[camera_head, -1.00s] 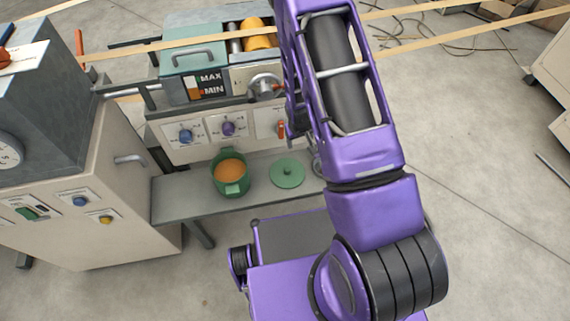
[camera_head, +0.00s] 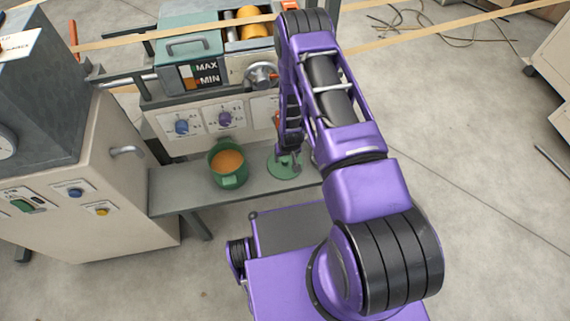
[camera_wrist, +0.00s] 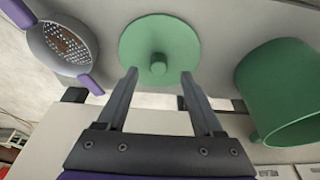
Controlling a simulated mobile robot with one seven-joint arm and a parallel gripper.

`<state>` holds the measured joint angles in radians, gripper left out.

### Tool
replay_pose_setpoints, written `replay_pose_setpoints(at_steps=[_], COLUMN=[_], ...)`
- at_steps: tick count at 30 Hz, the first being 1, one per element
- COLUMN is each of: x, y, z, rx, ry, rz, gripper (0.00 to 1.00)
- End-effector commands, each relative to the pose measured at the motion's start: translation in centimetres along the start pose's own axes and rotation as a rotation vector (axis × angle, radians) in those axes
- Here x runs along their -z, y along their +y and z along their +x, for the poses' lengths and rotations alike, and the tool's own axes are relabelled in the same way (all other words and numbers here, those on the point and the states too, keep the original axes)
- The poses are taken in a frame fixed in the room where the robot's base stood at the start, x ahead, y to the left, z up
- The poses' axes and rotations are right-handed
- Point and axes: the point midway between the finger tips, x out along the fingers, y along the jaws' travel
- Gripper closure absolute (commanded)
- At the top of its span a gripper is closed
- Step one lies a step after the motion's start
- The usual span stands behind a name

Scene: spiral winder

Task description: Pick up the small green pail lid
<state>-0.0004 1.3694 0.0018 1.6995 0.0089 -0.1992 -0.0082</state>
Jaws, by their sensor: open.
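The small green pail lid (camera_head: 281,170) lies flat on the grey bench, partly behind my gripper in the head view. In the wrist view the lid (camera_wrist: 145,38) is a round green disc with a short knob (camera_wrist: 158,64). My gripper (camera_wrist: 157,78) is open, its two fingers apart with the knob showing between and just beyond their tips. Nothing is held. The gripper also shows over the lid in the head view (camera_head: 291,165). I cannot tell the exact gap between fingertips and knob.
The green pail (camera_head: 229,180) with orange contents stands left of the lid on the bench (camera_head: 190,190); it also shows in the wrist view (camera_wrist: 285,95). A grey strainer with purple handles (camera_wrist: 62,45) lies on the lid's other side. The machine's knob panel (camera_head: 195,122) rises behind.

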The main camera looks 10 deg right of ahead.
Motion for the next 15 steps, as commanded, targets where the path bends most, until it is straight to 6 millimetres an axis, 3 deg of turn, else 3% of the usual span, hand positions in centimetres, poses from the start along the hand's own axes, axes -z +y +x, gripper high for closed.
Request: replay_pose_setpoints(at_steps=[9,15], x=[0.4,0.5], y=[0.1,0.1], z=[4.3,5.2], rx=[0.000,0.000], ry=[-0.001,-0.001], rz=[0.000,0.000], gripper=[0.32,0.32])
